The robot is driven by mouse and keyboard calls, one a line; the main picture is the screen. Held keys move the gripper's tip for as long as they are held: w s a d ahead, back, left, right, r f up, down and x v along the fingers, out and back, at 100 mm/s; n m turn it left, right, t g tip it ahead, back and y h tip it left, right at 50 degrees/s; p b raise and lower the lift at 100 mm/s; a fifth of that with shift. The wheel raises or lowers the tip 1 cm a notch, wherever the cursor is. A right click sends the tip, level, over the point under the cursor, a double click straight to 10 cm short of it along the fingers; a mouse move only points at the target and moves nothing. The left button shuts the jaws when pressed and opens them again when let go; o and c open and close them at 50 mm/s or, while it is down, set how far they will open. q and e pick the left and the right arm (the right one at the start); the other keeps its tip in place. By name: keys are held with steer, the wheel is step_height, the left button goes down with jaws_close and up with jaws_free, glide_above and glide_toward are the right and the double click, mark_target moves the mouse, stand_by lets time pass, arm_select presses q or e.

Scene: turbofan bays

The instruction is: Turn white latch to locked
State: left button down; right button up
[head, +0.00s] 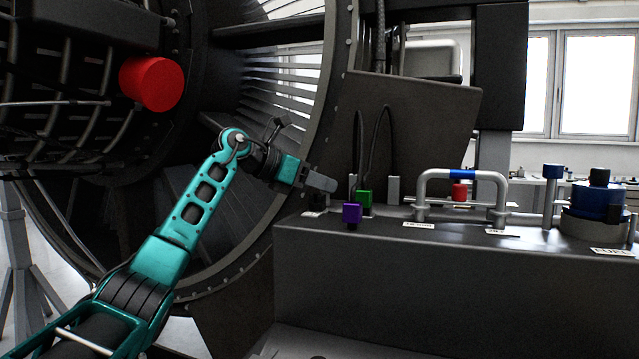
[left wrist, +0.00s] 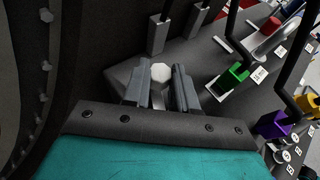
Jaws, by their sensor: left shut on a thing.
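The white latch (left wrist: 161,72) shows in the left wrist view as a pale, many-sided knob between the finger pads. My left gripper (head: 322,184) is shut on it, with one finger on each side; the gripper also shows in the left wrist view (left wrist: 162,88). In the head view the fingers are at the left end of the dark bench, and I cannot make out the latch there. The latch's locked or unlocked marking cannot be read. My right gripper is not in view.
A purple block (head: 352,212) and a green block (head: 365,197) stand just right of the gripper. A grey pipe handle with a blue band (head: 462,174) arches over a red knob (head: 459,191). The large engine casing stands left, with a red cylinder (head: 152,83).

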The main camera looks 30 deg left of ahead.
arm_select(q)
steer(key=shift+s+d+n+t+y+p, duration=0.1)
steer(key=shift+n+t+y, duration=0.2)
steer(key=shift+n+y, duration=0.7)
steer(key=shift+w+d+n+t+y+p, duration=0.15)
steer(key=shift+n+t+y, duration=0.15)
steer(key=shift+n+y, duration=0.65)
steer(key=shift+s+d+n+t+y+p, duration=0.15)
steer(key=shift+n+t+y, duration=0.15)
steer(key=shift+n+y, duration=0.65)
steer(key=shift+y, duration=0.3)
steer(key=c, duration=0.9)
jaws_free()
steer(key=shift+s, duration=0.1)
steer(key=b+v, duration=0.1)
steer(key=v, duration=1.1)
steer(key=shift+s+r+b, duration=0.2)
steer(key=shift+s+b, duration=0.1)
steer(key=shift+s, duration=0.05)
